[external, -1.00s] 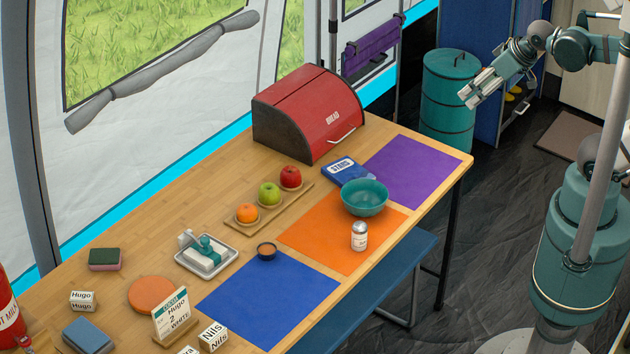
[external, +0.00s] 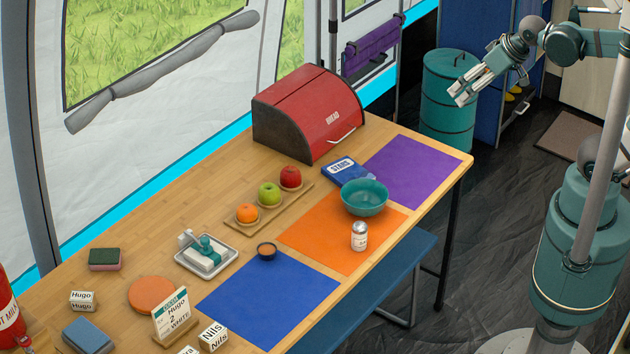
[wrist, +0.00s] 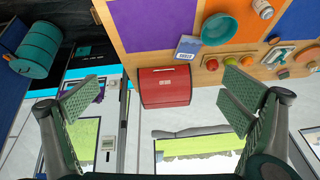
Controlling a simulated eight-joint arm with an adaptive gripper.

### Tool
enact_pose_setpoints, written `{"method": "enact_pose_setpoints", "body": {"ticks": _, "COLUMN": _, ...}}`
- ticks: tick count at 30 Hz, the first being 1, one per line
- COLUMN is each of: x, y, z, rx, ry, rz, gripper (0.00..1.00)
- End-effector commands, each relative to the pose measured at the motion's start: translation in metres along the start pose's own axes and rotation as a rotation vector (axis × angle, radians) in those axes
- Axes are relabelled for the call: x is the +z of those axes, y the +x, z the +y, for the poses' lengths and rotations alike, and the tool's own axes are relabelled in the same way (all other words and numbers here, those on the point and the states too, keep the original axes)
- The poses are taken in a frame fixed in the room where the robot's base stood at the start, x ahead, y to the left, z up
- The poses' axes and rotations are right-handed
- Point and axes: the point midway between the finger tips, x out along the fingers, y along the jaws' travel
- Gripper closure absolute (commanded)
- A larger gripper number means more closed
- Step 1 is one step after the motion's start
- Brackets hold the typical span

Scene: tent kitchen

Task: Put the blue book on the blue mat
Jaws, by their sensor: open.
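A blue book (external: 344,171) with a white label reading "STARS" lies on the table between the red bread box and the teal bowl. It also shows in the wrist view (wrist: 188,47). My gripper (external: 461,96) is open and empty, in the air beyond the right end of the table, well apart from the book.
A teal bowl (external: 364,197) stands close to the book, partly over the orange mat (external: 314,236). A white jar (external: 359,236) stands on the orange mat. A red bread box (external: 308,112) is behind the book. The purple mat (external: 414,172) is bare.

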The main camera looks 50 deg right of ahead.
Motion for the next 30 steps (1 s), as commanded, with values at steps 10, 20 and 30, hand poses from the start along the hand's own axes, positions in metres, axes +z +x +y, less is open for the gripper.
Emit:
{"method": "enact_pose_setpoints", "body": {"ticks": 10, "x": -0.029, "y": 0.028, "z": -0.014, "rx": -0.023, "ry": 0.229, "rz": -0.066, "gripper": 0.0}}
{"method": "enact_pose_setpoints", "body": {"ticks": 20, "x": -0.054, "y": 0.061, "z": -0.028, "rx": -0.035, "ry": 0.452, "rz": -0.135, "gripper": 0.0}}
{"method": "enact_pose_setpoints", "body": {"ticks": 30, "x": -0.076, "y": 0.102, "z": -0.042, "rx": -0.033, "ry": 0.676, "rz": -0.211, "gripper": 0.0}}
